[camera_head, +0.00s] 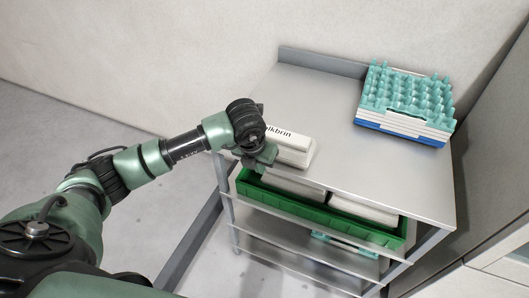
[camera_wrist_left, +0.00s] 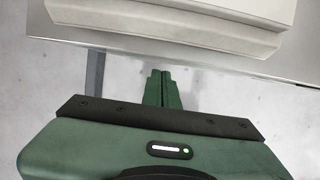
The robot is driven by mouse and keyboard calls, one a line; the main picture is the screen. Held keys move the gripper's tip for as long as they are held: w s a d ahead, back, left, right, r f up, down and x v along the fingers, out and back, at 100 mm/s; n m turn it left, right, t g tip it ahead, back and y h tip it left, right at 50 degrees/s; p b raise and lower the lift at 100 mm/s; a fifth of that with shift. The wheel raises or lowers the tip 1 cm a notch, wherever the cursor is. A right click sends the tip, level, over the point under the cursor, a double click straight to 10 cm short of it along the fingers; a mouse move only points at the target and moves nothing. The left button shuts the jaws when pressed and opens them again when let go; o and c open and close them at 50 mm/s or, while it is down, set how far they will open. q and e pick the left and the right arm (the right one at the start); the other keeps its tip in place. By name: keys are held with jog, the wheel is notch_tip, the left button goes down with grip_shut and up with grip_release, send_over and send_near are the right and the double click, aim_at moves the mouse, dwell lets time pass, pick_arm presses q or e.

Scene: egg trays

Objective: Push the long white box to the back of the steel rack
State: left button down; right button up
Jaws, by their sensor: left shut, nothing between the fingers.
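The long white box (camera_head: 291,149) lies on the top shelf of the steel rack (camera_head: 321,97), near the front left edge, with dark lettering on its top. My left gripper (camera_head: 267,157) is at the front edge beside the box's near side and hides part of it. In the left wrist view the left gripper (camera_wrist_left: 162,76) is shut and empty, its fingertips just short of the white box (camera_wrist_left: 170,25). A narrow gap seems to lie between them. My right gripper is not in view.
A stack of teal egg trays (camera_head: 407,99) stands at the back right of the top shelf. The shelf behind the box is clear up to the raised back lip. A green crate (camera_head: 319,211) with white boxes sits on the shelf below. A wall stands behind the rack.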

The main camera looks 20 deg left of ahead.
pick_arm(q)
jog(key=shift+w+r+p, duration=0.15)
jog(key=shift+w+p, duration=0.1)
jog(key=shift+w, duration=0.65)
jog(key=shift+w+r+p, duration=0.1)
jog(key=shift+w+p, duration=0.15)
jog(key=shift+w, duration=0.6)
